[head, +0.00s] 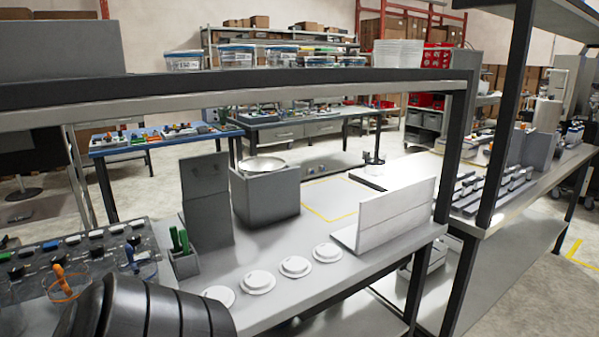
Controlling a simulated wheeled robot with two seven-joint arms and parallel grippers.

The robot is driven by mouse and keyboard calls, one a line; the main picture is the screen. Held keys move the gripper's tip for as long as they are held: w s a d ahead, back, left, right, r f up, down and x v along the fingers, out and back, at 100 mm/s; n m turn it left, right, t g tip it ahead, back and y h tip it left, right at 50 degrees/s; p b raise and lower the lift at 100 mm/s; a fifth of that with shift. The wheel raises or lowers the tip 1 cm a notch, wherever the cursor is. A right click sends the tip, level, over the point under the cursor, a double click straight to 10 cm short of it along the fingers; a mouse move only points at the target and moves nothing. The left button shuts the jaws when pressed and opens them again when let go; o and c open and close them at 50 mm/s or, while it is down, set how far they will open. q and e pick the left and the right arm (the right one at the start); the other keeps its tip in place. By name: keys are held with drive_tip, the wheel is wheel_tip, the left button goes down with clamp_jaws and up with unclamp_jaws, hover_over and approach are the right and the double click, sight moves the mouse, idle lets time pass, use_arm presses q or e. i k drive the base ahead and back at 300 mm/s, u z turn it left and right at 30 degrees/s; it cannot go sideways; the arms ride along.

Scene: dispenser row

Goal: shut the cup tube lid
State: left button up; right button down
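I cannot make out a cup tube or its hinged lid for certain in the head view. A grey box (266,197) with a round, shiny metal top (263,164) stands on the grey counter (262,247). I cannot tell whether that top is a lid or a bowl. Several white round lid-like discs (295,266) lie in a row along the counter's front edge. Neither gripper is in view. A large dark ribbed shape covers the bottom left corner and hides part of the counter.
A tall dark panel (207,200) and a holder with green handles (182,252) stand left of the box. A white upright panel (397,214) stands at the right. A dark tray (85,248) and clear cups with scoops (66,282) are at left. A shelf beam crosses above.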

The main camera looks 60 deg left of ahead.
sight(208, 180)
drive_tip(key=i, duration=0.3)
drive_tip(key=u, duration=1.25)
